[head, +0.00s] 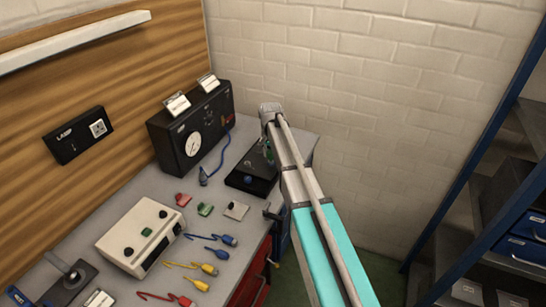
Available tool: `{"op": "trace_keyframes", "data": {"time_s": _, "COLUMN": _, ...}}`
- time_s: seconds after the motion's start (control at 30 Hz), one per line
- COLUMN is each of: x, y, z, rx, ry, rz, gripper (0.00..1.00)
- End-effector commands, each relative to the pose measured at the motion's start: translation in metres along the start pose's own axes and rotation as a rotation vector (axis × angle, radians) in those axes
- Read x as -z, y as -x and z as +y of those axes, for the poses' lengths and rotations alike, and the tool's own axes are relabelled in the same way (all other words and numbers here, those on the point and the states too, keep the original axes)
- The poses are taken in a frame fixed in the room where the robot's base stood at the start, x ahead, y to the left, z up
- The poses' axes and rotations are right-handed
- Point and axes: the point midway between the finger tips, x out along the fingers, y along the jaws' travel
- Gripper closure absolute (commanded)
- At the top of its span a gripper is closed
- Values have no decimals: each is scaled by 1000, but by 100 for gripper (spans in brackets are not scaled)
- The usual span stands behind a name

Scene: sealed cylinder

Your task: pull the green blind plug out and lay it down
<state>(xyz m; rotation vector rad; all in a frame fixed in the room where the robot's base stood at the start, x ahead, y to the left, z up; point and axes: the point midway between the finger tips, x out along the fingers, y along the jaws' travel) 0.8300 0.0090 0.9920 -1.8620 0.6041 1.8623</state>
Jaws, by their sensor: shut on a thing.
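My arm reaches in from the lower right, and its end is above the back right of the bench. My gripper (267,143) points down beside the arm link, which hides much of it. It is shut on the green blind plug (268,155), of which only a small green patch shows.
A black gauge box (165,142) with a blue hose stands at the back. Red, green (205,209) and grey pieces lie in front. A cream control box (140,236) and blue, yellow and red leads lie nearer. A blue shelf rack (490,215) stands right.

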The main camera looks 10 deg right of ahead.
Motion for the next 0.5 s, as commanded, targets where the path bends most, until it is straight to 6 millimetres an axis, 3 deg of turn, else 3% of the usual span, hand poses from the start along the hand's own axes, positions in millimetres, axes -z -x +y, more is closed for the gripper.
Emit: {"op": "trace_keyframes", "data": {"time_s": 0.5, "x": 0, "y": 16, "z": 0, "rx": 0, "ry": 0, "rz": 0, "gripper": 100}}
